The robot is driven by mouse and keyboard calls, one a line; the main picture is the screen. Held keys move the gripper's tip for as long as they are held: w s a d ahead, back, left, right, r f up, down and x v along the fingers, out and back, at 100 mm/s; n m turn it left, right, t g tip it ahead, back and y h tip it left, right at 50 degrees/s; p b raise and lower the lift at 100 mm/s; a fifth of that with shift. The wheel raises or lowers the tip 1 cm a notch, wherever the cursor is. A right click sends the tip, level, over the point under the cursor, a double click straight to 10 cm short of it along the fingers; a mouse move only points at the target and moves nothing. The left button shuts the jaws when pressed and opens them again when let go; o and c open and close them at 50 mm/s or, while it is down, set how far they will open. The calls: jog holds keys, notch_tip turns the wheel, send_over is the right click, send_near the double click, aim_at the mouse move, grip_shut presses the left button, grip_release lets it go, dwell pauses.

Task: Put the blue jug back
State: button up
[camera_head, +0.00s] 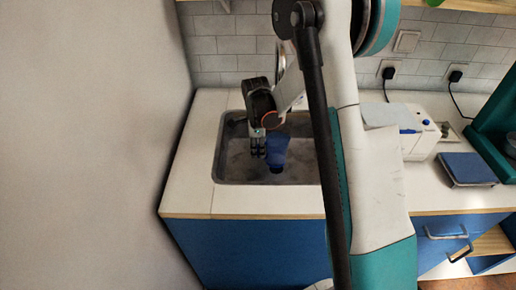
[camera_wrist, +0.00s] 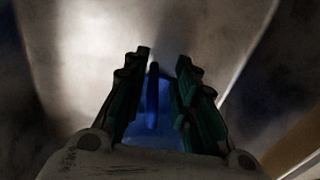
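The blue jug (camera_head: 277,150) is in the sink area in the head view, just right of my gripper (camera_head: 258,150). Whether it rests on the sink bottom is hard to tell. In the wrist view, my gripper's fingers (camera_wrist: 162,62) stand apart. The blue jug shows between and beyond them (camera_wrist: 160,125), with a narrow dark blue upright part, likely its handle, in the gap. A gap shows on both sides of that part. My gripper points down, with its fingers inside the sink outline.
The grey sink (camera_head: 228,165) is set in a white counter (camera_head: 187,180), against a wall on the left. A white appliance (camera_head: 420,135) and a blue-topped scale-like item (camera_head: 467,168) stand to the right. My arm hides the middle of the counter.

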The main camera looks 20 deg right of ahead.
jog(key=shift+r, duration=0.1)
jog(key=s+a+r+n+t+p, duration=0.1)
jog(key=s+r+n+p, duration=0.15)
jog(key=r, duration=0.75)
jog(key=s+a+r+n+t+p, duration=0.1)
jog(key=s+r+n+p, duration=0.15)
jog(key=r, duration=0.85)
jog(key=s+a+r+n+t, duration=0.2)
jog(key=s+r+n, duration=0.1)
jog(key=s+n, duration=0.5)
jog(key=s+a+r+n+t, duration=0.2)
jog(key=s+r+n+t, duration=0.1)
jog(key=s+n, duration=0.6)
jog(key=shift+s+a+r+n+b, duration=0.3)
jog(key=shift+s+r+b, duration=0.1)
jog(key=shift+s, duration=1.4)
